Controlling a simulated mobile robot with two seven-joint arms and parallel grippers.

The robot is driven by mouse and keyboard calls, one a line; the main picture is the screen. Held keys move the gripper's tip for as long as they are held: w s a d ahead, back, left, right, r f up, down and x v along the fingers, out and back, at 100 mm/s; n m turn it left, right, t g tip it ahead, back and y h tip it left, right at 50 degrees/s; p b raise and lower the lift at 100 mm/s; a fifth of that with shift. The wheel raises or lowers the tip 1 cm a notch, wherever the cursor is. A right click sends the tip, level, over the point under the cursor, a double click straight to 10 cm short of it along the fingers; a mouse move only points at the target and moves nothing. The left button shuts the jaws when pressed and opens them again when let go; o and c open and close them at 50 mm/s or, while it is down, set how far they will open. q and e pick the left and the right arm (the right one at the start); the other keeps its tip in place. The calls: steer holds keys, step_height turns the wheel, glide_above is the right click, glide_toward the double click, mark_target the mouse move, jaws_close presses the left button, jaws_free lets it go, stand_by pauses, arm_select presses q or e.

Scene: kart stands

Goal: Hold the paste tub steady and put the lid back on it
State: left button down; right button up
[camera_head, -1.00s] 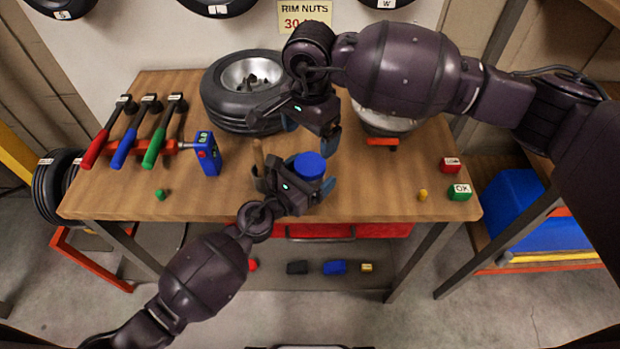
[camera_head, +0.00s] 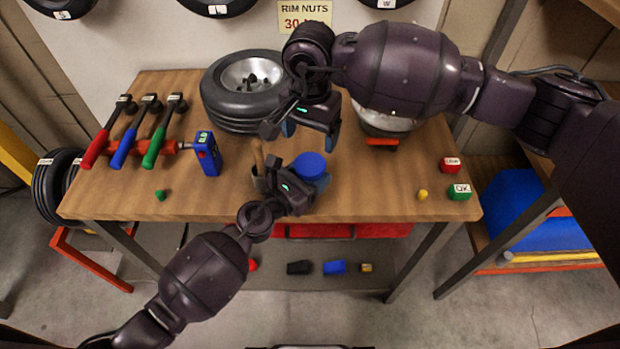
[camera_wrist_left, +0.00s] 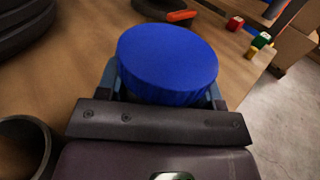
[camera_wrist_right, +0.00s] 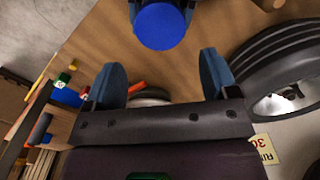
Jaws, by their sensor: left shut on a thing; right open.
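The blue round lid (camera_head: 310,166) sits level over the jaws of my left gripper (camera_head: 311,183). In the left wrist view the ribbed lid (camera_wrist_left: 167,60) shows large. The tub beneath it is hidden by the lid and the gripper, so I cannot tell how fully the lid is seated. My left gripper is shut on the tub, a finger at each side below the lid. My right gripper (camera_head: 310,130) is open and empty, behind and above the tub. In the right wrist view the lid (camera_wrist_right: 160,26) lies beyond the open fingers, apart from them.
A tyre (camera_head: 240,112) lies at the back of the wooden bench (camera_head: 385,190). Hammers (camera_head: 163,130) and a blue device (camera_head: 208,155) stand left. A dark holder (camera_head: 259,183) is beside my left gripper. A silver bowl (camera_head: 385,124) is at back right. The front right is mostly clear.

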mark_target(310, 163)
steer(key=shift+n, duration=0.4)
steer(key=shift+f, duration=4.05)
steer(key=c, duration=0.7)
steer(key=m, duration=0.6)
steer(key=shift+m, duration=0.3)
